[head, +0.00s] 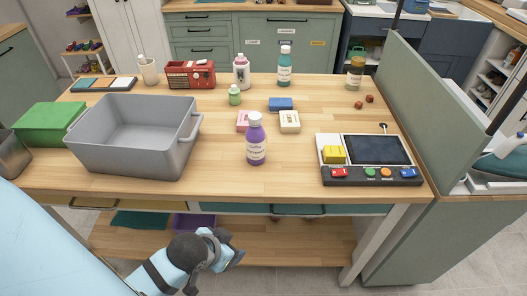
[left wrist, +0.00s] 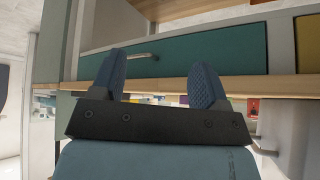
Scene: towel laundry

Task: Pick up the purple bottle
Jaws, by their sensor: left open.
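That view faces a teal drawer front (left wrist: 180,52) and does not show the bottle. My right gripper is in neither view.
The grey bin (head: 84,153) is left of the bottle. A control panel (head: 395,174) is at the right, beside a green partition (head: 430,95). Bare tabletop lies around the bottle's front.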

